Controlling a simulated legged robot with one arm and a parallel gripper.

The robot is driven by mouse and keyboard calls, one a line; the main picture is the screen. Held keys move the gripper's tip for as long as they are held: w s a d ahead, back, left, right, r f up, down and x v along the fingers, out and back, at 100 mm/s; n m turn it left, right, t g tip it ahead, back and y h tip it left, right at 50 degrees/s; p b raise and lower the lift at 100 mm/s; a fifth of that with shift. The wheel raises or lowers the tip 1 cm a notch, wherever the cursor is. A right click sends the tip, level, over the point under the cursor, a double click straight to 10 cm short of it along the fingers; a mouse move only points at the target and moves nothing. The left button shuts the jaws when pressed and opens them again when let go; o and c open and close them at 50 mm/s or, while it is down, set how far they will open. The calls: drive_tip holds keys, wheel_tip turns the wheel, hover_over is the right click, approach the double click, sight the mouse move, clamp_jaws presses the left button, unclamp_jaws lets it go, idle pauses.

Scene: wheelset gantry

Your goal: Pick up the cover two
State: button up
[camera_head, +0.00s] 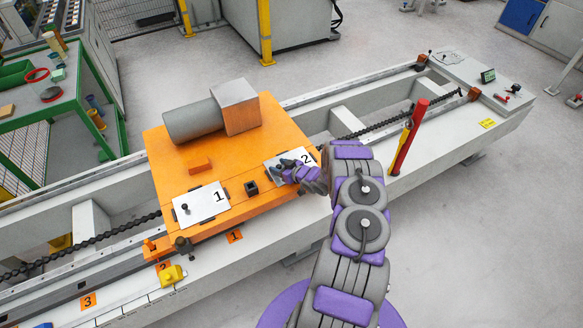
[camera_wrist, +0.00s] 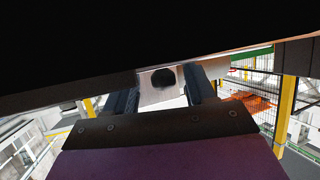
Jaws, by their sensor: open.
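Cover two (camera_head: 297,154) is a white plate marked "2" on the right front of the orange carriage (camera_head: 225,155). My gripper (camera_head: 284,170) is at its left and front part and hides some of it. In the wrist view the two dark fingers (camera_wrist: 162,96) stand apart. A dark round knob (camera_wrist: 163,77) on a pale surface shows in the gap between them. I cannot tell whether the fingers touch it. Cover one (camera_head: 201,205), a white plate marked "1" with a dark knob, lies on the carriage to the left.
A grey cylinder and block (camera_head: 235,106) stand at the back of the carriage. A small dark square socket (camera_head: 251,188) sits between the covers. A red and yellow post (camera_head: 405,138) stands right of my arm. A green-framed table (camera_head: 62,105) is at the left.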

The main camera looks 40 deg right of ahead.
drive_tip(key=shift+a, duration=0.15)
drive_tip(key=shift+a, duration=0.15)
drive_tip(key=c, duration=0.3)
clamp_jaws()
drive_tip(key=shift+r, duration=0.1)
drive_tip(key=shift+r, duration=0.2)
wheel_tip(320, 180, up, 3)
drive_tip(key=shift+r+p, duration=0.1)
drive_tip(key=shift+p, duration=0.6)
drive_tip(key=s+d, duration=0.3)
drive_tip(key=d, duration=0.1)
drive_tip(key=s+d+r+p, duration=0.1)
drive_tip(key=s+d, duration=0.2)
drive_tip(key=s, duration=0.1)
drive_tip(key=s+d+p, duration=0.1)
drive_tip(key=s+d, duration=0.3)
drive_tip(key=shift+d+r, duration=0.15)
drive_tip(key=shift+d, duration=0.2)
